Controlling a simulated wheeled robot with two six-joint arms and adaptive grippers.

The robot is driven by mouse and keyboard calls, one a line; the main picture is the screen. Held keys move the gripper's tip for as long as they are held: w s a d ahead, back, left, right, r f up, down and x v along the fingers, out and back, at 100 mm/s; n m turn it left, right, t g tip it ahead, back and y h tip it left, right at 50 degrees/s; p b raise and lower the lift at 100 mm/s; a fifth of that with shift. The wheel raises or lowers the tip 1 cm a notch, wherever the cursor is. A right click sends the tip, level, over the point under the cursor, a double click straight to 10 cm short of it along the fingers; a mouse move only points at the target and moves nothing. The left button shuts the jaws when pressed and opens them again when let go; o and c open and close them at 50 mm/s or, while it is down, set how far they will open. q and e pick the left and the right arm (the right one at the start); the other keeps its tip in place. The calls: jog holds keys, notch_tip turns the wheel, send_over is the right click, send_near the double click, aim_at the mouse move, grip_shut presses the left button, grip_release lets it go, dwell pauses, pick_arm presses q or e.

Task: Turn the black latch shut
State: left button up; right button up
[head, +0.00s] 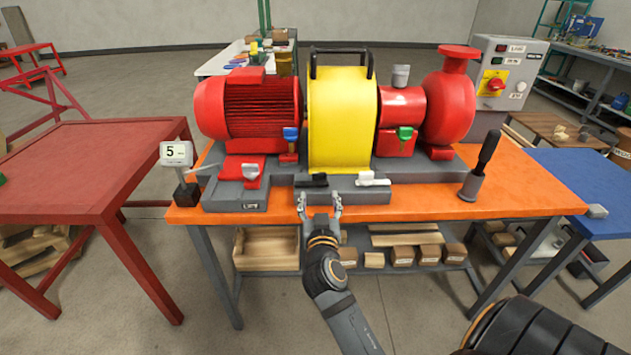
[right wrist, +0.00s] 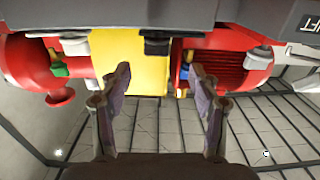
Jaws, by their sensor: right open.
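The black latch (head: 312,181) sits on the front of the grey skid base, below the yellow guard (head: 338,122). In the right wrist view the black latch (right wrist: 157,45) shows at the top middle, beyond the fingertips. My right gripper (head: 319,205) is open and empty, just in front of the base and a little below the latch, apart from it. Its two fingers also show in the right wrist view (right wrist: 160,80), spread apart with the latch roughly between their lines. My left gripper is not in view.
A white latch (head: 373,180) is right of the black one, and a red latch (head: 250,173) is left. Blue (head: 290,134) and green (head: 404,133) handles are above. A black lever (head: 482,165) stands at right on the orange table (head: 540,199). Space before the table is free.

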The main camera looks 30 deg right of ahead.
aim_at(320, 175)
jog(key=x, duration=0.3)
jog(key=r+p+x, duration=0.1)
jog(key=x, duration=0.2)
jog(key=p+x, duration=0.1)
jog(key=x, duration=0.2)
jog(key=shift+w+d+r, duration=0.1)
jog(key=shift+d+r, duration=0.15)
jog(key=shift+d, duration=0.05)
jog(key=shift+w+d, duration=0.2)
jog(key=shift+w, duration=0.1)
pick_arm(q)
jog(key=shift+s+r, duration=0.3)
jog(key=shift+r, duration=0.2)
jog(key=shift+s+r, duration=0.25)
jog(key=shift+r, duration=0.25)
pick_arm(e)
jog(key=shift+f, duration=0.1)
jog(key=c, duration=0.4)
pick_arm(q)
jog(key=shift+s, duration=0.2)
pick_arm(e)
grip_shut()
